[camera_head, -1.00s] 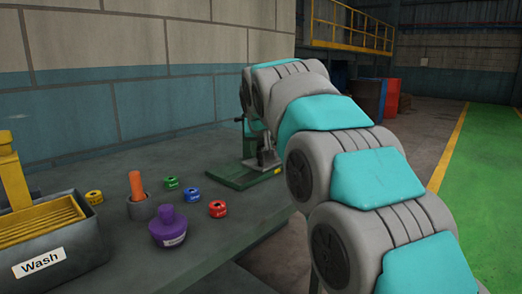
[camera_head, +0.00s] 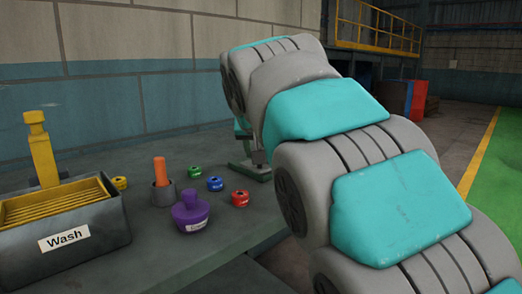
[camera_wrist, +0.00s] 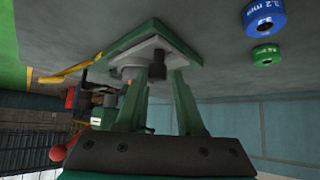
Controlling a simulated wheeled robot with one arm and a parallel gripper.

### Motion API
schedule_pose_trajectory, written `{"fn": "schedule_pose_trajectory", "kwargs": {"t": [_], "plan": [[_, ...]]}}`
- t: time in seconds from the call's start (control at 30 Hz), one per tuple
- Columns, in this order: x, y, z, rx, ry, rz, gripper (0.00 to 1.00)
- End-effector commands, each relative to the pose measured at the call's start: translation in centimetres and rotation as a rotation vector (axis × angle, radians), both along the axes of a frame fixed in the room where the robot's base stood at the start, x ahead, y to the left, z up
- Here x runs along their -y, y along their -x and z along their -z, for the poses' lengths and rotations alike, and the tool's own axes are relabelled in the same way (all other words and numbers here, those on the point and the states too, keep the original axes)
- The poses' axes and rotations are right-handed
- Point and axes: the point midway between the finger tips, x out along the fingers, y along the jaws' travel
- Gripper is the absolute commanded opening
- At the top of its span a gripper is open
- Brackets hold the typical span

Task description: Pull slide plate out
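I cannot tell for sure which part is the slide plate. My gripper (camera_wrist: 168,78) shows in the wrist view with two green fingers apart, pointing at the device. Nothing is clearly held between them, and contact cannot be told.
A blue ring (camera_head: 215,184), green ring (camera_head: 194,172), red ring (camera_head: 240,198) and yellow ring (camera_head: 120,183) lie on the bench. A purple pot (camera_head: 190,212), a grey cup with orange rod (camera_head: 163,193) and the Wash bin (camera_head: 95,245) stand left of the device.

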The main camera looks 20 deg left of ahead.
Motion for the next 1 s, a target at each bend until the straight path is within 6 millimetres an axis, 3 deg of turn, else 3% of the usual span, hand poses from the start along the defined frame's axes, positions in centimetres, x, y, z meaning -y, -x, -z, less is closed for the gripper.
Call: {"fn": "schedule_pose_trajectory", "kwargs": {"t": [0.47,0.83,1.0], "plan": [[0.2,0.5,-0.8,0.005,-0.002,0.0,0.41],[1.7,4.3,-4.8,0.007,-0.004,-0.002,0.41],[2.0,5.2,-5.6,0.003,-0.001,-0.003,0.41]]}}
